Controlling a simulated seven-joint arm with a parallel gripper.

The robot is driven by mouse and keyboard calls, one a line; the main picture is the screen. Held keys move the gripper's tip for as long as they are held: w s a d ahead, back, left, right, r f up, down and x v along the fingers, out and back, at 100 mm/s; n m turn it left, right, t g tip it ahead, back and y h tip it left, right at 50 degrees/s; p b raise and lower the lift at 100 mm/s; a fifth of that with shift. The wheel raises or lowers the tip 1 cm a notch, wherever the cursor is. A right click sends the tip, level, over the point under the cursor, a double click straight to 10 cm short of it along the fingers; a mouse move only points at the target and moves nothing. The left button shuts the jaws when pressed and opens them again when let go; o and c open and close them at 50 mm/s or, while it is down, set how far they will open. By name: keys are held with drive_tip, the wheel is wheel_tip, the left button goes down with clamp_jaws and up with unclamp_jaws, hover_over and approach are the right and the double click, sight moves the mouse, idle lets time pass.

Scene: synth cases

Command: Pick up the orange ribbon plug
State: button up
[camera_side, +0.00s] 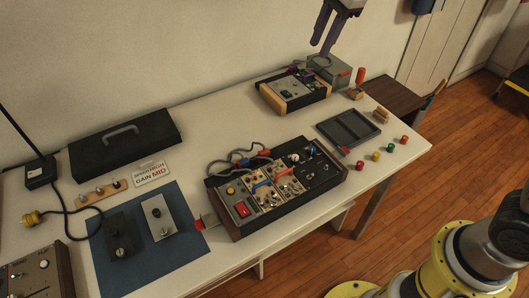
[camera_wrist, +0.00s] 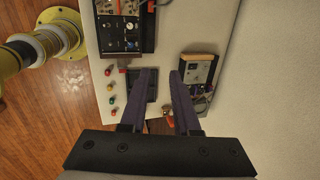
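The large synth case (camera_side: 318,192) lies open on the white table in the side view. A small orange piece (camera_side: 283,173) sits on its panel near a blue one, and another orange piece (camera_side: 265,152) is at its back edge among the grey cables. I cannot tell for sure which is the ribbon plug. My gripper (camera_side: 322,50) is high over the table's far end, well away from both pieces. In the wrist view my gripper (camera_wrist: 162,73) has its purple fingers apart with nothing held between them. Part of the case (camera_wrist: 128,22) shows at the top there.
A smaller wooden-sided synth (camera_side: 290,90), a grey box (camera_side: 330,69) and an orange-handled tool (camera_side: 360,76) are at the far end. A dark tray (camera_side: 347,128) and several coloured knobs (camera_side: 376,156) lie right of the case. A black lidded case (camera_side: 125,143) stands at the back left.

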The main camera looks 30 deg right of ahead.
drive_tip(key=w+a+f+g, duration=0.1)
drive_tip(key=w+a+f, duration=0.35)
drive_tip(key=f, duration=0.25)
drive_tip(key=g, duration=0.2)
hover_over(266, 150)
wheel_tip(266, 150, down, 13)
drive_tip(key=shift+h, duration=0.3)
drive_tip(key=f, duration=0.7)
drive_tip(key=shift+d, duration=0.2)
drive_tip(key=shift+a+f, duration=0.15)
drive_tip(key=shift+f, duration=2.85)
clamp_jaws()
